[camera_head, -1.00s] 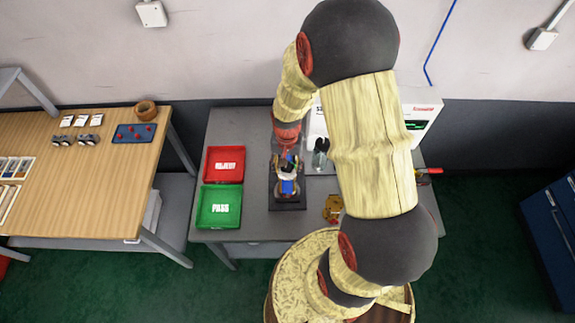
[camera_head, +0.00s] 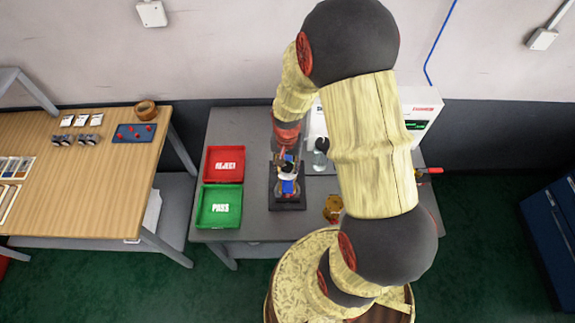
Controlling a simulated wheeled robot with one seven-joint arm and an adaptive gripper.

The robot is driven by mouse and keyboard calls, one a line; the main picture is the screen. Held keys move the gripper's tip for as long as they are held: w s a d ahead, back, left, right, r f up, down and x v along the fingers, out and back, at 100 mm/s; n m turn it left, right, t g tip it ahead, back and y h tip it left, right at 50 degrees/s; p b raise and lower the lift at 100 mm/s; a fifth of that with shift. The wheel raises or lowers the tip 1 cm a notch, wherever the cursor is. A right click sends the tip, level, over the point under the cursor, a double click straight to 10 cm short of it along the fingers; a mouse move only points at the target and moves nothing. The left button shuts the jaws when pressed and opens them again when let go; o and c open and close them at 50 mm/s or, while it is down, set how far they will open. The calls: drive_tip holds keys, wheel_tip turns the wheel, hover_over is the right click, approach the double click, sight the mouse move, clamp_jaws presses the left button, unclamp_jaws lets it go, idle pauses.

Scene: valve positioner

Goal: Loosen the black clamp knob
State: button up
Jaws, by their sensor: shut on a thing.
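A fixture on a dark base plate (camera_head: 287,206) stands on the grey table and holds a blue part (camera_head: 288,187) with a white piece above it. The black clamp knob (camera_head: 286,168) shows only as a small dark shape at the top of the fixture, partly hidden by my gripper. My gripper (camera_head: 284,157) is at the far end of the fixture, below my red wrist, and is shut on the knob. The fingertips are too small to make out clearly.
A red REJECT tray (camera_head: 224,151) and a green PASS tray (camera_head: 202,216) lie left of the fixture. A clear bottle with a black top (camera_head: 319,158), a brass-coloured part (camera_head: 333,208) and a white instrument (camera_head: 421,108) are to the right, partly behind my arm.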

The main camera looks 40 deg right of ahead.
clamp_jaws()
drive_tip(key=n, duration=0.3)
drive_tip(key=shift+s+n, duration=0.1)
drive_tip(key=shift+n, duration=0.3)
drive_tip(key=n, duration=0.4)
drive_tip(key=shift+f+n, duration=0.1)
drive_tip(key=shift+n, duration=0.3)
drive_tip(key=o, duration=0.6)
unclamp_jaws()
drive_tip(key=n, duration=0.5)
drive_tip(key=shift+a, duration=0.1)
drive_tip(key=shift+c, duration=0.2)
drive_tip(key=shift+a, duration=0.15)
drive_tip(key=c, duration=0.6)
drive_tip(key=o, duration=0.7)
drive_tip(key=shift+s, duration=0.2)
drive_tip(key=shift+o, duration=0.6)
drive_tip(key=shift+d, duration=0.3)
drive_tip(key=shift+o, duration=1.1)
drive_tip(key=shift+a+f, duration=0.1)
